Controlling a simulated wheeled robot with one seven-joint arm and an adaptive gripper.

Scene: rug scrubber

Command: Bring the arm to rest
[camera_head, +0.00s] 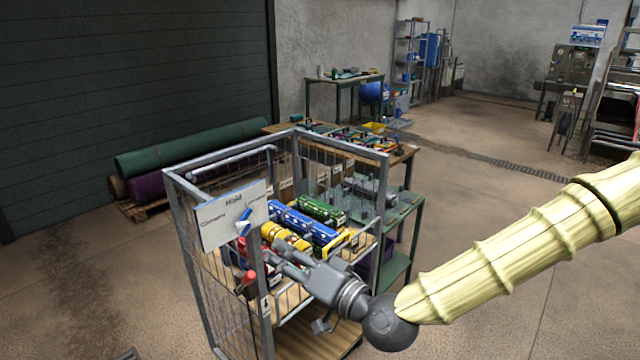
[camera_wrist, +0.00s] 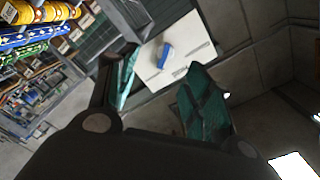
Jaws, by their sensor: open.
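My arm comes in from the right in the head view, in a pale ribbed sleeve, with my gripper (camera_head: 272,262) pointing left into the wire cage trolley (camera_head: 182,200). In the wrist view my gripper (camera_wrist: 162,62) has its two green-lined fingers spread apart, with nothing between them. Beyond the fingers is a white sign board (camera_wrist: 190,40) with a blue piece (camera_wrist: 165,55) on it. In the head view the sign board (camera_head: 215,232) hangs on the cage's front corner, the blue piece (camera_head: 243,226) at its right half. The gripper appears apart from the board.
A green bench (camera_head: 405,215) stands right behind the cage. Rolled rugs (camera_head: 190,148) lie on a pallet at left. Open floor lies to the right.

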